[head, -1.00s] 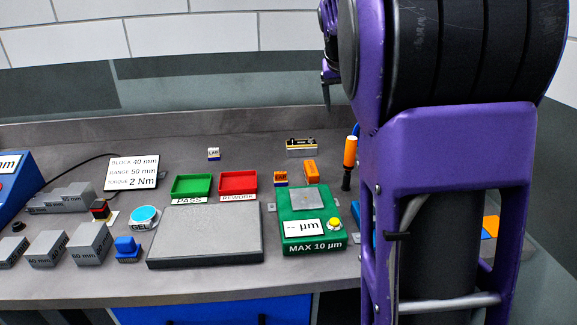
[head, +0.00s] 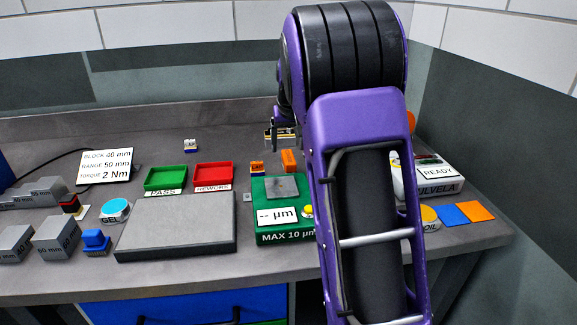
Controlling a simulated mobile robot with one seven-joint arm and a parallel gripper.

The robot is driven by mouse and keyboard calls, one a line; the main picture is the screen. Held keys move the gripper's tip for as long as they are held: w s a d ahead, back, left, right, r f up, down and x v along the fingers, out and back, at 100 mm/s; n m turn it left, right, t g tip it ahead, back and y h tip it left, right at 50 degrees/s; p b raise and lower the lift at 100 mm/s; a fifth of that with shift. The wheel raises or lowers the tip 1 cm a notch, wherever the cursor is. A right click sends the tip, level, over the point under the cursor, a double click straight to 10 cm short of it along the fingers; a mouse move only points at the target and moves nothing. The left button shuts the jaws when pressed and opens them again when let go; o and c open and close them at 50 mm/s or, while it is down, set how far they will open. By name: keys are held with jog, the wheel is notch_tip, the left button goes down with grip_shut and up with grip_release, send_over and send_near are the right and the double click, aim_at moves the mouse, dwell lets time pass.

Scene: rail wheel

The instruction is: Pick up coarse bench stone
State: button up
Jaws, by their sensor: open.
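No block on the bench carries a label I can read as coarse bench stone. Possible small blocks are an orange block (head: 289,160), a block with an orange top (head: 257,168) beside it, and a pale, dark-topped block (head: 271,138) at the back. My gripper (head: 274,137) is open and partly hidden by my purple arm. It appears in front of or above the back block; I cannot tell the gap. Nothing shows between the fingers.
A grey slab (head: 175,226), green PASS tray (head: 166,178), red REWORK tray (head: 213,176) and green gauge (head: 268,236) fill the middle. Grey blocks (head: 57,238) stand left. My arm hides part of the bench.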

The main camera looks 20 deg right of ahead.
aim_at(289, 156)
jog(key=x, duration=0.3)
jog(key=b+x, duration=0.1)
jog(key=x, duration=0.2)
jog(key=shift+d+f, duration=0.25)
jog(key=shift+f, duration=0.05)
grip_shut()
jog(key=shift+r, duration=0.1)
